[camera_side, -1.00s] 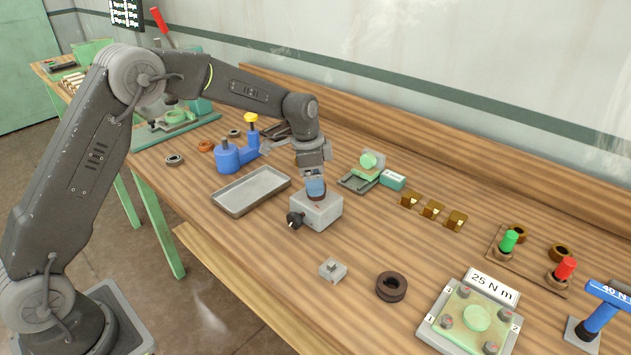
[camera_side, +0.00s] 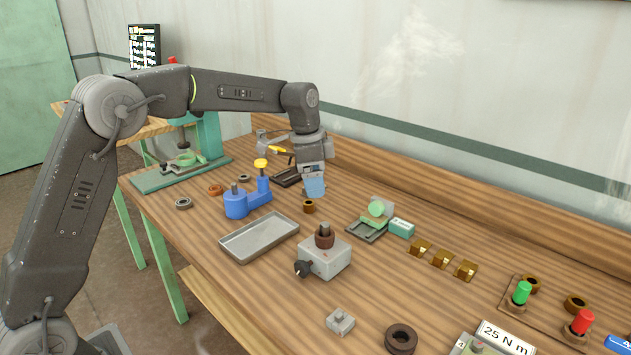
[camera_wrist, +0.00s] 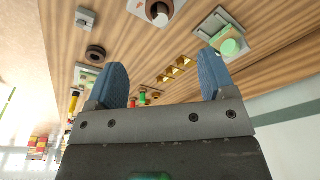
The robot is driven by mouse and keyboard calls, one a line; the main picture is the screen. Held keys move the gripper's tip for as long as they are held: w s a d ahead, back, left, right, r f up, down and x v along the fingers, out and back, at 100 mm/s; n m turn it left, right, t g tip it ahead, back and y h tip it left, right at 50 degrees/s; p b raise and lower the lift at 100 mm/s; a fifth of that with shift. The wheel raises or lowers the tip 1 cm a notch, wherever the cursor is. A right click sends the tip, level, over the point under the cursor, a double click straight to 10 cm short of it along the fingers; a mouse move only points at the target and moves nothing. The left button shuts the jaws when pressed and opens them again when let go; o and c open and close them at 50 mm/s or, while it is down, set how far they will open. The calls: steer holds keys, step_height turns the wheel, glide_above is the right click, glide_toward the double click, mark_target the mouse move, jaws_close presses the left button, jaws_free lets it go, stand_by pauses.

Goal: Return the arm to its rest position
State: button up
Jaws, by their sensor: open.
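My gripper (camera_side: 314,188) hangs above the bench with its blue fingers pointing down, clear of everything below. In the wrist view the two blue fingers of my gripper (camera_wrist: 162,78) stand wide apart with nothing between them. A grey block (camera_side: 326,262) with a black knob on its side sits on the bench below and in front of the gripper. A dark brown ring (camera_side: 325,242) sits around the post on top of the block. The ring also shows at the top of the wrist view (camera_wrist: 158,13), well away from the fingers.
A metal tray (camera_side: 258,238) and a blue fixture (camera_side: 238,205) stand left of the block. A green fixture (camera_side: 375,216), brass blocks (camera_side: 442,258) and green and red handles (camera_side: 522,293) lie right. A teal press (camera_side: 209,135) stands at the back left.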

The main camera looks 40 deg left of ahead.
steer(key=s+d+r+n+t, duration=0.1)
steer(key=s+r+n, duration=0.25)
steer(key=s, duration=0.55)
steer(key=s+d+r+n+t, duration=0.15)
steer(key=s+r, duration=0.25)
steer(key=s, duration=0.4)
steer(key=s+f+n+t+y, duration=0.1)
steer(key=s+f+n, duration=0.3)
steer(key=s, duration=1.1)
steer(key=shift+f+t, duration=0.2)
steer(key=shift+t, duration=0.25)
